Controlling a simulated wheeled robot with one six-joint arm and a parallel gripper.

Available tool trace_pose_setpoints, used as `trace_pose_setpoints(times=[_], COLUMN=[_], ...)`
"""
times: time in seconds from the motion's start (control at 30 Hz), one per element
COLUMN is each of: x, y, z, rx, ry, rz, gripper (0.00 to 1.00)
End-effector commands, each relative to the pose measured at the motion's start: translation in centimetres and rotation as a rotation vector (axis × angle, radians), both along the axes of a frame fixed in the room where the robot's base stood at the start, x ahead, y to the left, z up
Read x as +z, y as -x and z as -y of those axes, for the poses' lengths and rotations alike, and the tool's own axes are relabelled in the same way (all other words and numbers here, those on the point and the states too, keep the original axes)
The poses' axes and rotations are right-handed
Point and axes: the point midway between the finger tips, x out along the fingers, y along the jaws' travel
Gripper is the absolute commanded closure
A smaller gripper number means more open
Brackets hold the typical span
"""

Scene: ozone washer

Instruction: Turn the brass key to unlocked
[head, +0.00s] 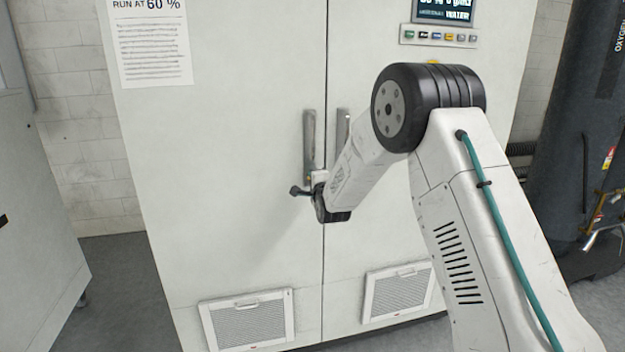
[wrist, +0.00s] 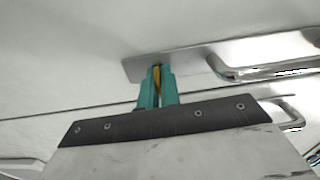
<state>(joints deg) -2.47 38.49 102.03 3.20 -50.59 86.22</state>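The brass key (wrist: 157,79) shows in the wrist view as a thin yellow strip between the teal fingers of my gripper (wrist: 157,70). The fingers are close together on both sides of it, and most of the key is hidden by them. The key sits at a metal handle plate (wrist: 190,62) on the cabinet door. In the head view the end of my arm is at the lower end of the left door handle (head: 309,140), and my own wrist hides the fingers and most of the key. The key's turn position cannot be read clearly.
The tall white cabinet (head: 230,130) has two shut doors, a second handle (head: 342,128) close to the right, and vents (head: 248,318) low down. A control panel (head: 438,35) is above right. A dark cylinder (head: 590,130) stands at right, and another white cabinet (head: 35,220) at left.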

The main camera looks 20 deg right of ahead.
Motion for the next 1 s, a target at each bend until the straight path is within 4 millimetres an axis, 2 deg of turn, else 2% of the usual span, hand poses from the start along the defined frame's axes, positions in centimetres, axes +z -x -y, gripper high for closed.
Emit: trace_pose_setpoints(times=[0.63,0.7,0.73,1.0], x=[-0.09,-0.09,-0.08,-0.04], y=[0.02,0.01,0.01,0.10], z=[0.07,0.07,0.05,-0.05], rx=[-0.001,-0.001,-0.001,0.000], ry=[-0.047,-0.047,-0.047,-0.046], rz=[-0.001,-0.001,-0.001,-0.001], gripper=[1.00,0.76,0.74,0.74])
